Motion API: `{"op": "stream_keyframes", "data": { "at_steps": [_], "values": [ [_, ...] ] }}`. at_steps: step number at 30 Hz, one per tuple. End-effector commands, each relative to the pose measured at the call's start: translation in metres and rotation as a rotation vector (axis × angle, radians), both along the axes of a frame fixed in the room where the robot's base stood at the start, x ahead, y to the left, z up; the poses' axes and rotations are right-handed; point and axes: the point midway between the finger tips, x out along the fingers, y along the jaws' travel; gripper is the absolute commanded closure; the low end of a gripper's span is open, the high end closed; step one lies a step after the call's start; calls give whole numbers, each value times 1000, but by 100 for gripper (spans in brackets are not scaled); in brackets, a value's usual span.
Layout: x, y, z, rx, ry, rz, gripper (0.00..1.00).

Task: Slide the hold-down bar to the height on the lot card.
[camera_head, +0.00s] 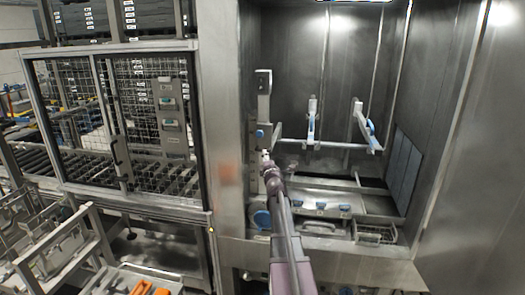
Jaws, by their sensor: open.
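The hold-down bar appears to be the thin horizontal metal bar (330,144) inside the steel washer chamber. Two upright white pieces with blue parts (311,120) stand on it. Its left end meets a grey vertical post (263,100) with a blue knob (260,133). My gripper (265,156) is at the lower part of this post, just below the bar's left end. It is small and partly hidden by my own arm, and I cannot tell whether it touches anything. No lot card can be made out with certainty; a panel with small labelled units (168,104) hangs on the mesh guard.
Below the bar is a steel tray (325,205) with blue-marked parts. A wire basket (375,234) is at its right and a round blue item (262,219) at its left. The chamber's left wall edge (222,150) and mesh guard (80,120) bound the left side. Orange pieces (142,287) lie at lower left.

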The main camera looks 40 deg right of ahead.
Motion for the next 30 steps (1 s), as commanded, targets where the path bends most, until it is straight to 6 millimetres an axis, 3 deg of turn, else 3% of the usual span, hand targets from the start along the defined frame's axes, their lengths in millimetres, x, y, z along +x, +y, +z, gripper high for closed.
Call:
{"op": "stream_keyframes", "data": {
  "at_steps": [3,10,25,26,30],
  "values": [
    [20,-10,4,-1,1,1,46],
    [42,-20,8,0,0,1,46],
    [49,-24,9,0,0,0,46],
    [49,-24,9,0,0,0,49],
    [49,-24,9,0,0,0,91]
  ]
}}
